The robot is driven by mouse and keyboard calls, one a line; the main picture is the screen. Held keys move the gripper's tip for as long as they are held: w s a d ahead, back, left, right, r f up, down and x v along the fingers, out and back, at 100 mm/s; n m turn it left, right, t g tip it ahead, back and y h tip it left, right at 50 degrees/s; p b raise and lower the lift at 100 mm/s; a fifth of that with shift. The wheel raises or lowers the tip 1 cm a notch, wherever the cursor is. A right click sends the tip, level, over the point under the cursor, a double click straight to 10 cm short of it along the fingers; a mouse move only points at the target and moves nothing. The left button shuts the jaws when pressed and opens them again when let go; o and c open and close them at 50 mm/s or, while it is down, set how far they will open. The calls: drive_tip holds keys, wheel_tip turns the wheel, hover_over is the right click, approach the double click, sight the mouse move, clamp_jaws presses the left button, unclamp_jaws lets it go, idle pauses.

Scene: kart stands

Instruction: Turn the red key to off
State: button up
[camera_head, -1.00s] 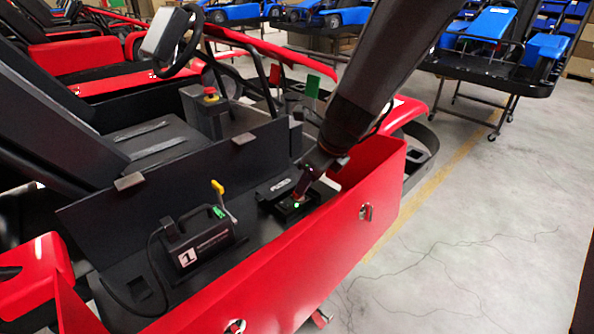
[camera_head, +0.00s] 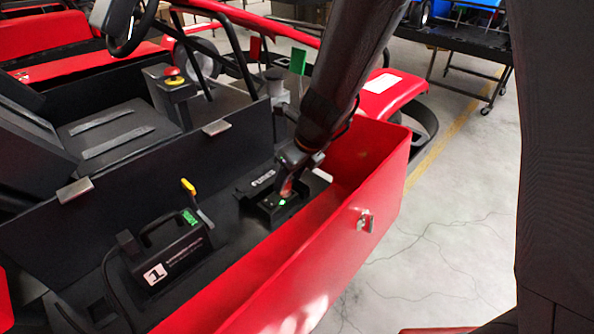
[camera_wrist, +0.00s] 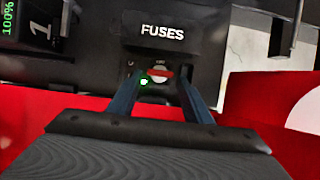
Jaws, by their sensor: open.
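The red key (camera_wrist: 160,72) sits in a round pale switch on a black panel, just below the FUSES box in the wrist view. It looks turned roughly crosswise in the picture; small lettering above it is too small to read. A green light (camera_wrist: 144,82) glows at its lower left and also shows in the head view (camera_head: 282,202). My gripper (camera_wrist: 160,80) is open, with one blue-grey finger on each side of the key. I cannot tell whether either finger touches it. In the head view my gripper (camera_head: 288,187) reaches down to the panel and largely hides the key.
The FUSES box (camera_wrist: 162,31) stands beside the switch. A black battery box (camera_head: 170,250) marked 1, with a yellow-tipped lever (camera_head: 196,200), is to the left. The red side panel (camera_head: 330,215) forms a wall close by. A red stop button (camera_head: 172,73) is farther back.

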sight(285, 191)
drive_tip(key=shift+b+x, duration=0.55)
drive_tip(key=shift+x, duration=1.1)
drive_tip(key=shift+r, duration=0.1)
